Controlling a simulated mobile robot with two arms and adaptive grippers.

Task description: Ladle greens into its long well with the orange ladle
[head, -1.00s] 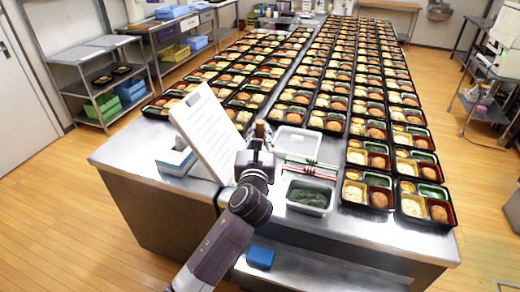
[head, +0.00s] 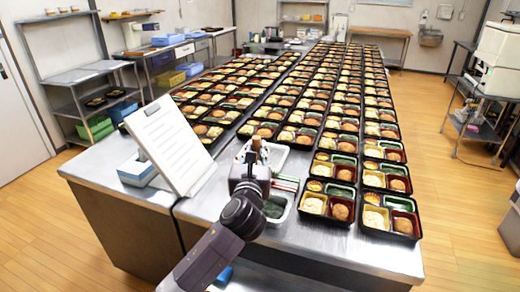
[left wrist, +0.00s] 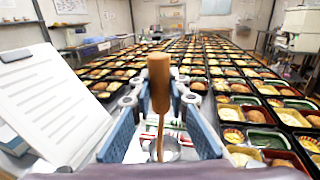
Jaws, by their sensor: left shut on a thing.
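My left gripper (head: 254,164) is shut on the ladle, whose orange-brown handle (left wrist: 159,82) stands upright between the fingers in the left wrist view. The handle top (head: 256,148) also shows in the head view. The nearest bento trays (head: 364,228) have a long green well (head: 401,203) beside yellow and red wells with food. My right gripper is not in view.
A white tray (head: 272,163) lies behind my gripper, with thin red and green utensils (head: 286,184) near it. A white clipboard (head: 170,148) and a tissue box (head: 136,171) stand left. Rows of filled bento trays cover the counter behind.

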